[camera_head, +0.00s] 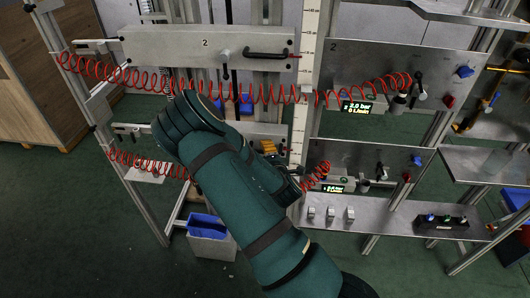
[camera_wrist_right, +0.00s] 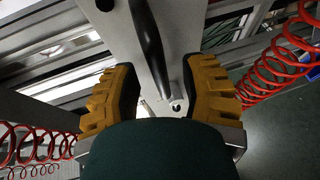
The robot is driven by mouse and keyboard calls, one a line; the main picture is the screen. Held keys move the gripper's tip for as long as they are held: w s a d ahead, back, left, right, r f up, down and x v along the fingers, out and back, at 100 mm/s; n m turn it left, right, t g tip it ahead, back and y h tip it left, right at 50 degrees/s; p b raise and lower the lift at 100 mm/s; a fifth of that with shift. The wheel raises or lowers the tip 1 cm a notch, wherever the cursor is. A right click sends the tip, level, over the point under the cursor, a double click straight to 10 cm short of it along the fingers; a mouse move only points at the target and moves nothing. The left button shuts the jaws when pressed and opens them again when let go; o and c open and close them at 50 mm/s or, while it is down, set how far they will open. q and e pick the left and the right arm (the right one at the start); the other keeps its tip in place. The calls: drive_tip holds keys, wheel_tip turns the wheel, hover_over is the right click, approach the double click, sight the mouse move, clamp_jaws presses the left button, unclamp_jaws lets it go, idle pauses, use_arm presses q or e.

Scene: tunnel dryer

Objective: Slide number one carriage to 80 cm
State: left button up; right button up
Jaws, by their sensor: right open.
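My right gripper (camera_head: 268,146) is at the lower carriage, mostly hidden behind the arm. In the right wrist view the gripper (camera_wrist_right: 166,92) is open, its two yellow pads apart. A black handle (camera_wrist_right: 147,38) on a pale plate (camera_wrist_right: 180,40) shows between and beyond the pads; contact is not clear. A vertical scale (camera_head: 302,110) stands right of the carriages. My left gripper is not in view.
Red coiled hoses (camera_head: 240,95) run across below the upper carriage, and more coils (camera_wrist_right: 275,70) flank the gripper. The upper panel (camera_head: 370,65) has a lit display (camera_head: 358,107) and valves. A bin with a blue liner (camera_head: 208,227) stands below. A wooden cabinet (camera_head: 30,90) is at left.

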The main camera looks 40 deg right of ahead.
drive_tip(key=shift+w+d+f, duration=0.15)
drive_tip(key=shift+w+d, duration=0.05)
drive_tip(key=shift+w, duration=0.2)
clamp_jaws()
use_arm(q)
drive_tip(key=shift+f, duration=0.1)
use_arm(e)
drive_tip(key=shift+f, duration=0.1)
